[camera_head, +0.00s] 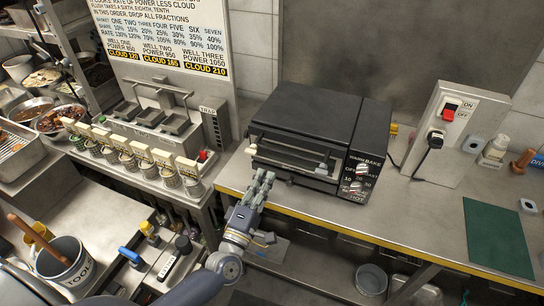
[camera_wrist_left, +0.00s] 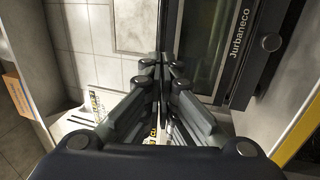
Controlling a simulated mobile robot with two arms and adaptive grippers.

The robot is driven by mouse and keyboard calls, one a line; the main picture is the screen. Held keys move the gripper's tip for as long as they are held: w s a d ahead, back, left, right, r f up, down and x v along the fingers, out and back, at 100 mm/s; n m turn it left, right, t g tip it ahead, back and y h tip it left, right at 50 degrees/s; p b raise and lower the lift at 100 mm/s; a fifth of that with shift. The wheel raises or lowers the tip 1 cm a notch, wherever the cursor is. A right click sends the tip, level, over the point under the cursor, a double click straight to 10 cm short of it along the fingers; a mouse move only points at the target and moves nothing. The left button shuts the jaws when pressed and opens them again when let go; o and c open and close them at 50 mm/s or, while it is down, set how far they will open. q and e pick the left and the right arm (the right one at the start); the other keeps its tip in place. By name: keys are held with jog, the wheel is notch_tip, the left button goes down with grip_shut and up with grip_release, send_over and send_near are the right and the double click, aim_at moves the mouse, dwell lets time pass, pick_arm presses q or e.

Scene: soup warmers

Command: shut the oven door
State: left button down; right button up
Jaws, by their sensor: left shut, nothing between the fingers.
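The oven (camera_head: 318,118) is a black countertop box on the steel counter, with its control panel and knobs at its right front. Its door (camera_head: 290,157) is on the front face, with a bar handle across it; I cannot tell whether it is fully closed. My left gripper (camera_head: 265,174) is shut and empty, just in front of the left part of the door. In the left wrist view the fingers (camera_wrist_left: 163,62) point up alongside the oven front (camera_wrist_left: 212,42); contact cannot be made out. My right gripper is not in view.
A power box (camera_head: 445,130) with a red switch and plug stands right of the oven. A green mat (camera_head: 500,238) lies farther right. Bare counter (camera_head: 410,205) lies right of the oven.

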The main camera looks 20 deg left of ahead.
aim_at(276, 152)
pick_arm(q)
jog(key=p+x, duration=0.1)
jog(key=x, duration=0.5)
jog(key=shift+p, duration=0.35)
jog(key=shift+w+r, duration=0.3)
jog(key=shift+w, duration=0.3)
jog(key=shift+s, duration=0.1)
jog(key=shift+f, duration=0.1)
